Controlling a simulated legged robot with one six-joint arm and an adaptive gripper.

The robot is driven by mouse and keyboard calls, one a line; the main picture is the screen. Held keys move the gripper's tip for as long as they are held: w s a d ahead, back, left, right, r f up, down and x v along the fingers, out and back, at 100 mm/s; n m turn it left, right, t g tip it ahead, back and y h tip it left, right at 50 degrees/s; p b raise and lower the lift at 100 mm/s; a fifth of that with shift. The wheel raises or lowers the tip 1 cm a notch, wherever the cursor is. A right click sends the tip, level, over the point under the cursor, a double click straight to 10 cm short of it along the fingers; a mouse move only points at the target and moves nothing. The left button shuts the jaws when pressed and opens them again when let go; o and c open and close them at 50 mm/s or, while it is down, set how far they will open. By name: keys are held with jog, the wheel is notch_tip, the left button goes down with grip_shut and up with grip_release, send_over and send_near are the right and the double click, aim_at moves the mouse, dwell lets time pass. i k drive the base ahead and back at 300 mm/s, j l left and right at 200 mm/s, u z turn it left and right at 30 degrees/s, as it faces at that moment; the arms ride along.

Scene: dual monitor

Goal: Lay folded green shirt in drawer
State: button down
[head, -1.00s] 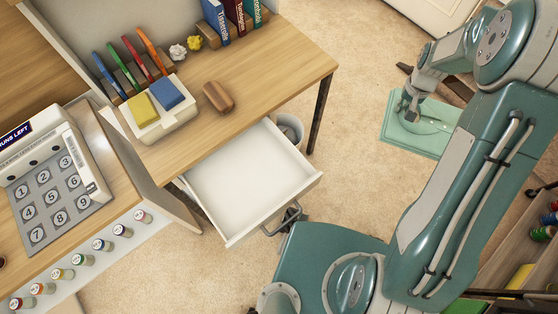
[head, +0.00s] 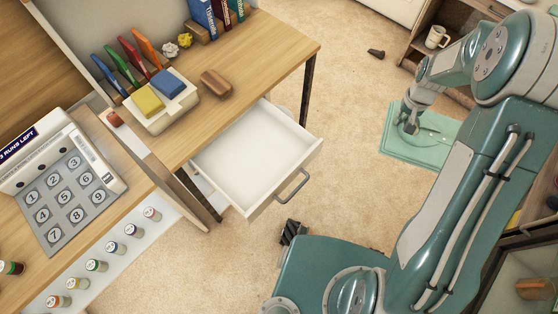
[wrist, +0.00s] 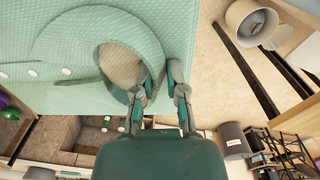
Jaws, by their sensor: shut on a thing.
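The folded light green shirt (head: 432,150) hangs flat from my gripper (head: 408,122), out over the carpet to the right of the desk. In the wrist view the shirt (wrist: 70,75) fills the upper left, with its round collar and white buttons showing. My gripper (wrist: 158,97) is shut on the shirt near the collar; the exact pinch is partly hidden. The white drawer (head: 243,165) is pulled open from the desk, and its inside looks empty. The shirt is apart from the drawer, with a wide gap of carpet between them.
The wooden desk (head: 270,60) holds books, a white tray with yellow and blue blocks (head: 160,118), and a brown object (head: 216,84). A keypad counter (head: 72,190) stands at left. A shelf with a mug (head: 437,37) is at upper right. Carpet (head: 345,110) before the drawer is mostly clear.

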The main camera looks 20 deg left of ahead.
aim_at(259, 162)
jog(key=k+u, duration=0.15)
jog(key=u, duration=0.2)
jog(key=k+j+u, duration=0.1)
jog(key=u, duration=0.25)
